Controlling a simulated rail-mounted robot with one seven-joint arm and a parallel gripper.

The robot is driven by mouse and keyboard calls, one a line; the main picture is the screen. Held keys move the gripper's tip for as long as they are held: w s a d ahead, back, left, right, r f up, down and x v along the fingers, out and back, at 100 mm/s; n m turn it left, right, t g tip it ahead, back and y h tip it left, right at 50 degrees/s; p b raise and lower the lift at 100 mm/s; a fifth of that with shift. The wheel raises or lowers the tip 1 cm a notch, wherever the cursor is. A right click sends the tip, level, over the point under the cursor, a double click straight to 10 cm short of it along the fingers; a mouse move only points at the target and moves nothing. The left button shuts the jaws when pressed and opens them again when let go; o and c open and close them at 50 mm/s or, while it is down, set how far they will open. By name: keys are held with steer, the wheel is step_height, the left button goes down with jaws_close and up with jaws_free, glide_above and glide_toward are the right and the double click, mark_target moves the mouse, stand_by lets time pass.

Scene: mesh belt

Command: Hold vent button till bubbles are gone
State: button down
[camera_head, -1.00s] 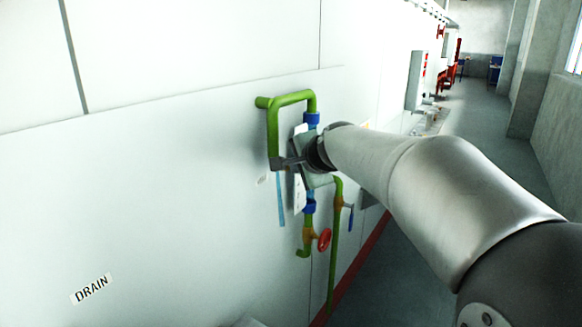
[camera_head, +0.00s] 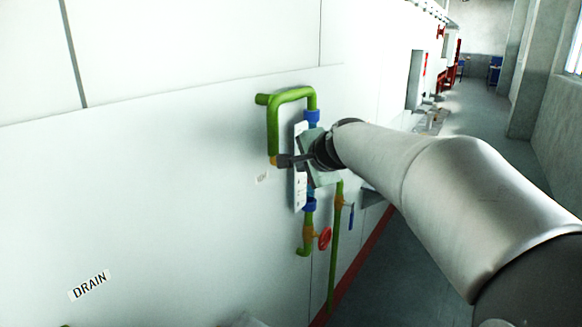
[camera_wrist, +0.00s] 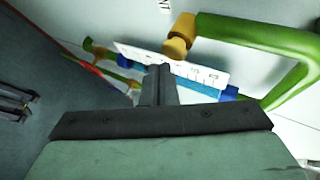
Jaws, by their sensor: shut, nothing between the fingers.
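A green pipe (camera_head: 273,125) loops out from the wall and ends in a yellow-orange vent fitting (camera_head: 273,160). The fitting also shows in the wrist view (camera_wrist: 180,38). My gripper (camera_head: 282,161) is shut and empty, its fingertips just right of the fitting. In the wrist view the fingertips (camera_wrist: 158,68) lie below and left of it, with a small gap in the picture. A white marked plate (camera_head: 299,190) with a blue tube stands behind my gripper, partly hidden. No bubbles can be made out. A small label (camera_head: 262,178), blurred, sits on the wall below the fitting.
A red handwheel (camera_head: 324,238) and a blue-handled valve (camera_head: 350,215) sit on pipes below my gripper. A DRAIN label (camera_head: 90,285) is at lower left. The white wall (camera_head: 170,180) is close on the left; the corridor floor is open at right.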

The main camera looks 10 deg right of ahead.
steer(key=shift+s+d, duration=0.1)
steer(key=shift+d, duration=0.05)
steer(key=shift+d, duration=0.1)
steer(key=s+d+b, duration=0.2)
steer(key=s+d, duration=0.1)
steer(key=shift+s+d+b, duration=0.15)
steer(key=shift+d+b, duration=0.15)
steer(key=shift+b, duration=0.1)
stand_by(0.4)
